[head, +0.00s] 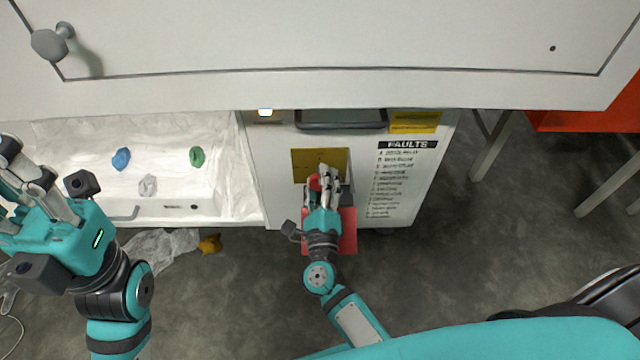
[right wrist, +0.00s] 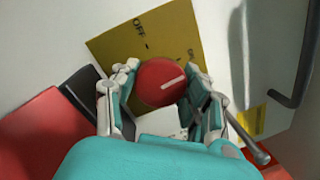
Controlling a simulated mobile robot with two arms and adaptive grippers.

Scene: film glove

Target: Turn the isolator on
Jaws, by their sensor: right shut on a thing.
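The isolator is a round red knob (right wrist: 163,82) on a yellow plate (right wrist: 190,35) marked OFF and ON, on the front of a white cabinet. A white line on the knob points right and slightly up in the right wrist view, below the ON label. In the head view the knob (head: 314,182) is partly hidden by my right gripper (head: 325,176). My right gripper is shut on the knob, with fingers on both sides of it. My left gripper (head: 22,165) is raised at the far left, its fingers apart and empty, away from the isolator.
A white-lined tray (head: 225,213) with blue, grey and green crumpled pieces lies left of the cabinet. A FAULTS list (head: 405,180) is right of the knob. A dark handle (head: 342,118) sits above it. A large white panel (head: 300,50) spans the top.

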